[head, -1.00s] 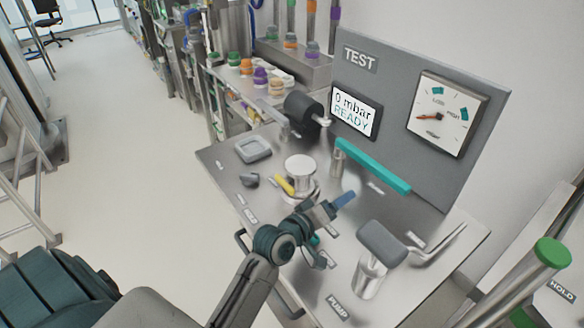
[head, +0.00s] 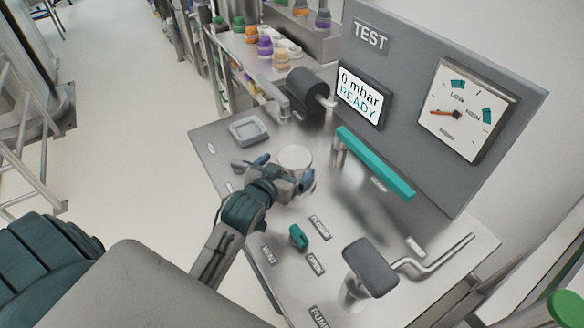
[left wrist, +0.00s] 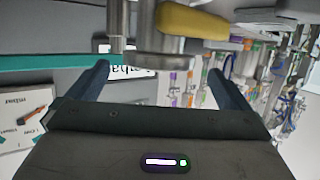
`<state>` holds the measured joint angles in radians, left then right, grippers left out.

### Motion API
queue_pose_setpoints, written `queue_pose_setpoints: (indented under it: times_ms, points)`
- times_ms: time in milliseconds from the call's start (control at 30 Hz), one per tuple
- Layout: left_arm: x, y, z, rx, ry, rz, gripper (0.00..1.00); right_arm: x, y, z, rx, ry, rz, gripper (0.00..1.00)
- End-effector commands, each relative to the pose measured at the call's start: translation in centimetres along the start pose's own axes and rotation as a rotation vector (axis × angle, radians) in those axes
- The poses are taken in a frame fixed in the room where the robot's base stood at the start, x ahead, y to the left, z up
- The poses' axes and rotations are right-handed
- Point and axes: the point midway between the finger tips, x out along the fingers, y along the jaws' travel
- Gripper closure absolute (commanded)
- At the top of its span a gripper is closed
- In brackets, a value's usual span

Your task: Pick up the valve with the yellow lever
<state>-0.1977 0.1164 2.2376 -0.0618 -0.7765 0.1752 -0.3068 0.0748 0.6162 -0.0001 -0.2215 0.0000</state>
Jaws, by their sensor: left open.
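The valve is a silver cylinder with a round top (head: 295,157) on the steel bench. In the head view its yellow lever is hidden behind my left gripper. In the left wrist view the yellow lever (left wrist: 193,20) shows large at the top, beside silver metal parts. My left gripper (head: 284,172) is open, with its blue fingertips spread just in front of the valve. In the left wrist view the gripper (left wrist: 158,85) has nothing visible clamped between its fingers. I cannot tell whether it touches the valve. My right gripper is not in view.
A teal bar (head: 375,163) runs behind the valve, below a grey test panel (head: 420,50). A dark cylinder fixture (head: 307,88) and a grey square tray (head: 249,129) stand farther back. A teal knob (head: 299,237) and a grey-topped pump handle (head: 369,267) are nearer.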

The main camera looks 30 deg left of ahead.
Motion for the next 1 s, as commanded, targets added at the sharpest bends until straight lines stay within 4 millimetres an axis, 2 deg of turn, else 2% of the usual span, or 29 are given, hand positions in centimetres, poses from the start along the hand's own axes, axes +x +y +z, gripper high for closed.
queue_pose_setpoints:
  times_ms: [100, 200, 400, 633, 900, 1000]
  points:
    - [1.5, 0.1, -0.4, -0.002, -0.001, 0.000, 0.00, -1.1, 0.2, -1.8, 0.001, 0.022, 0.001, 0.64]
    - [3.0, 0.1, -0.4, -0.002, -0.001, 0.000, 0.00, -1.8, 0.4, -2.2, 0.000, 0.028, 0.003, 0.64]
    - [4.7, 0.1, -0.1, -0.001, 0.000, 0.001, 0.00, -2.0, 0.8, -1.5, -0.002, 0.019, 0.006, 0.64]
    - [4.8, 0.1, 0.0, -0.001, 0.001, 0.001, 0.02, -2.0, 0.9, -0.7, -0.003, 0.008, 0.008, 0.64]
    - [4.8, 0.1, 0.0, -0.002, 0.000, 0.001, 0.55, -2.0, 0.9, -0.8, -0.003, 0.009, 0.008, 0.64]
    - [4.8, 0.1, -0.3, -0.001, 0.006, 0.002, 0.71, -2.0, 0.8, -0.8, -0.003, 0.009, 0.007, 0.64]
